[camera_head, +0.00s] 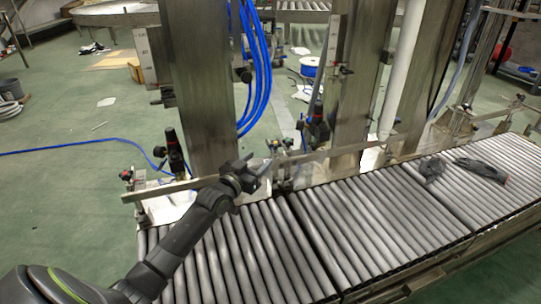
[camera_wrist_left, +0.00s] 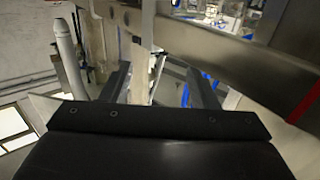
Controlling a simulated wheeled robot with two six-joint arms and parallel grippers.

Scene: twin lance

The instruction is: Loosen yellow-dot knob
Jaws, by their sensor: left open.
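No knob with a clear yellow dot can be made out. My left gripper (camera_head: 262,166) is open, above the rollers and close to the rail by the steel posts. In the left wrist view the two fingers of my left gripper (camera_wrist_left: 157,88) stand apart, with a pale upright strip (camera_wrist_left: 140,88) showing between them. I see nothing held. My right gripper is in neither view.
The roller conveyor (camera_head: 375,220) runs along the front and right. Two dark grey items (camera_head: 482,170) lie on its right part. Thick steel posts (camera_head: 198,85) and blue hoses (camera_head: 262,75) stand behind the rail. Open green floor (camera_head: 60,220) lies left.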

